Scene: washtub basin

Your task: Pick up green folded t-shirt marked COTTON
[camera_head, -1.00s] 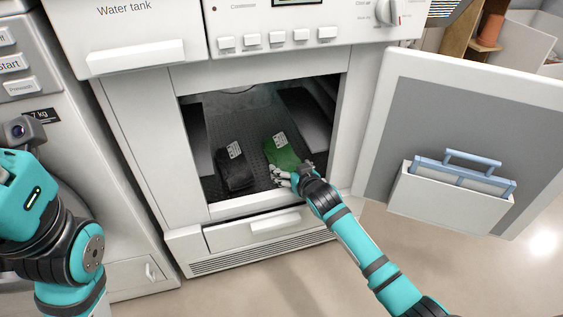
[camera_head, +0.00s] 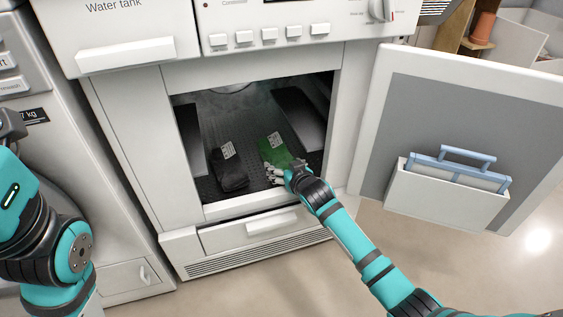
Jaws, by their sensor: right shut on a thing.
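The green folded t-shirt (camera_head: 274,151) lies inside the open machine compartment, on the dark perforated floor at the right. It bears a white printed label whose text is too small to read. My right gripper (camera_head: 276,171) reaches in through the opening and is shut on the near edge of the green t-shirt, hiding that edge. A black folded garment (camera_head: 231,172) with a similar white label lies to its left, apart from it. My left arm shows at the left edge, but its gripper is out of view.
The compartment door (camera_head: 459,130) stands open at the right, with a white pocket (camera_head: 447,198) holding a blue-framed item. A drawer (camera_head: 250,228) is below the opening. A dark panel (camera_head: 299,118) stands inside at the right. The floor in front is clear.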

